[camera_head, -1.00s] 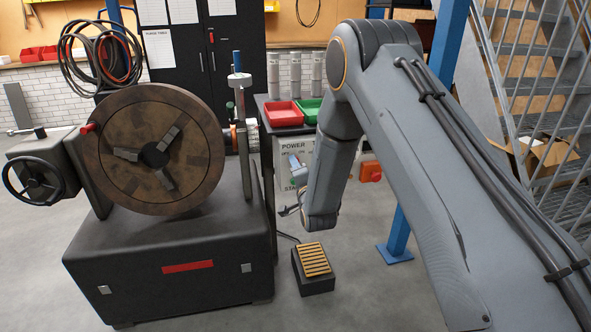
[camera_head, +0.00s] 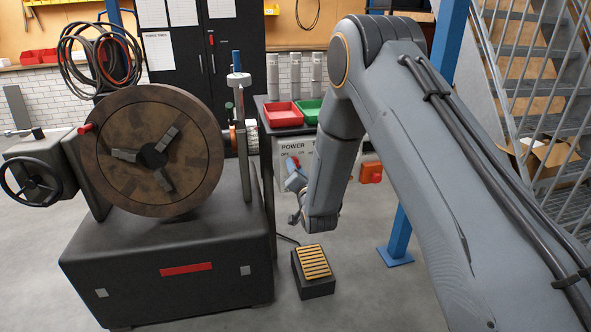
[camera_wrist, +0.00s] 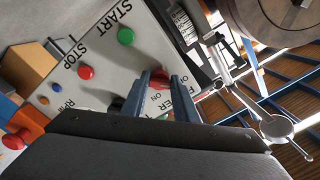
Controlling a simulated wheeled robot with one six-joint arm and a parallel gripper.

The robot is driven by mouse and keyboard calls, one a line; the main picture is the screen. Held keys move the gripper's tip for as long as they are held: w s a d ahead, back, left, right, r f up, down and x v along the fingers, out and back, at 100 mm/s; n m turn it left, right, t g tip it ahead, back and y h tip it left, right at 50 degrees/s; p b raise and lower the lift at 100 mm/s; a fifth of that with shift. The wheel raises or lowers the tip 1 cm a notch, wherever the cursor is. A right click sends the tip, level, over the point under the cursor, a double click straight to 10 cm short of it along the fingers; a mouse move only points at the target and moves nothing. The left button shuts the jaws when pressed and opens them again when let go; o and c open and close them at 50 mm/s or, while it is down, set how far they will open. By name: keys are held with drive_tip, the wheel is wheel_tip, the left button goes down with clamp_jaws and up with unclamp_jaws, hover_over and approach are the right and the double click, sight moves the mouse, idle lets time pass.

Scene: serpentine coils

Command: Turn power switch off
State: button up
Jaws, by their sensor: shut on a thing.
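The white control panel (camera_head: 290,147) with the label POWER is in the head view, partly behind my arm. In the wrist view the tilted panel (camera_wrist: 100,62) shows the words START, STOP, POWER and ON. The red power switch (camera_wrist: 160,77) sits by the POWER and ON labels, between my fingertips and partly hidden by them. My gripper (camera_wrist: 160,84) is shut on this switch.
The panel has a green START button (camera_wrist: 126,36) and a red STOP button (camera_wrist: 85,72). Red (camera_head: 283,114) and green (camera_head: 309,110) bins stand above it. The machine with its round chuck (camera_head: 153,150) is at left. A foot pedal (camera_head: 313,270) lies on the floor.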

drive_tip(key=o, duration=1.1)
drive_tip(key=shift+c, duration=0.2)
drive_tip(key=shift+s, duration=0.1)
drive_tip(key=v, duration=0.7)
drive_tip(key=shift+s+b, duration=0.3)
drive_tip(key=shift+s, duration=0.05)
drive_tip(key=shift+d+r, duration=0.1)
drive_tip(key=shift+d, duration=0.1)
